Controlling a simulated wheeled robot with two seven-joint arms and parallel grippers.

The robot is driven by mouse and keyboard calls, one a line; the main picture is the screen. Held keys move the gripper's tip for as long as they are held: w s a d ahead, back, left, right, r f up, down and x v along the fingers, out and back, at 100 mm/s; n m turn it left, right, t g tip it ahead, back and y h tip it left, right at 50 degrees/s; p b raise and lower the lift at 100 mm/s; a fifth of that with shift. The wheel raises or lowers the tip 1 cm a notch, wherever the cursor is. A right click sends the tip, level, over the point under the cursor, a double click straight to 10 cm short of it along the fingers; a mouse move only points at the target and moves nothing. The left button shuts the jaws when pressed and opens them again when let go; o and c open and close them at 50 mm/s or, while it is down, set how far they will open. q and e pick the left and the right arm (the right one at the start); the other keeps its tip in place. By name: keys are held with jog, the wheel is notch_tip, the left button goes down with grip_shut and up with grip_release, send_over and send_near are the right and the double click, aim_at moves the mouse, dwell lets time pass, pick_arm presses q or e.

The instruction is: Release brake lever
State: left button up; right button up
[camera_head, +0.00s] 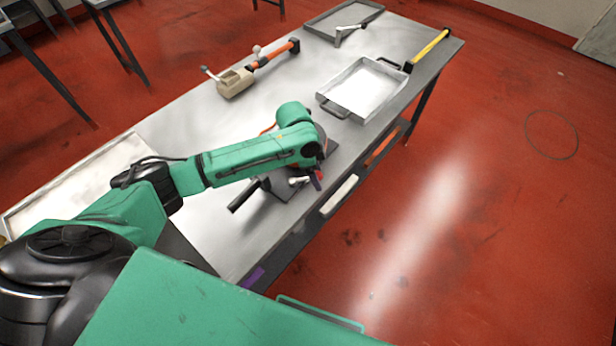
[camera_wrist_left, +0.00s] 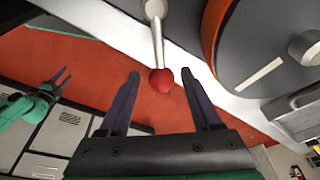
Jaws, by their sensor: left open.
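The brake lever (camera_wrist_left: 158,35) shows in the left wrist view as a pale rod ending in a red ball knob (camera_wrist_left: 161,80). My left gripper (camera_wrist_left: 160,74) is open, with its two dark fingers on either side of the knob and gaps visible on both sides. In the head view my left gripper (camera_head: 318,180) is at the front edge of the metal table, beside a dark-based device (camera_head: 277,187) largely hidden by my arm. A grey disc with an orange rim (camera_wrist_left: 262,45) and a white line is right of the lever. My right gripper (camera_wrist_left: 62,76) shows small at left.
On the metal table (camera_head: 225,140) are a shallow tray (camera_head: 335,108) with handles, a yellow-handled tool (camera_head: 430,48), an orange-and-beige tool (camera_head: 236,82) and a back tray (camera_head: 318,22). A pale tray (camera_head: 45,212) lies at the left end. The red floor at right is open.

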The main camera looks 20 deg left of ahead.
pick_arm(q)
jog(key=c, duration=0.4)
jog(key=shift+w, duration=0.1)
grip_shut()
jog(key=shift+s+m+p, duration=0.3)
jog(key=shift+m+p, duration=0.05)
jog(key=shift+m, duration=0.05)
jog(key=shift+s+d+m+g+p, duration=0.15)
jog(key=shift+s+m+g+p, duration=0.15)
jog(key=shift+s+m, duration=0.35)
pick_arm(e)
jog(key=shift+s+d+r, duration=0.25)
jog(key=shift+s+r, duration=0.05)
jog(key=shift+r, duration=0.35)
pick_arm(q)
jog(key=shift+w, duration=0.15)
jog(key=shift+m, duration=0.25)
pick_arm(e)
jog(key=shift+r, duration=0.1)
pick_arm(q)
jog(key=shift+s+m+g+p, duration=0.3)
jog(key=shift+s+m+p, duration=0.3)
jog(key=shift+m, duration=0.4)
jog(key=shift+s+f, duration=0.1)
jog(key=shift+s, duration=0.1)
pick_arm(e)
jog(key=shift+r, duration=0.45)
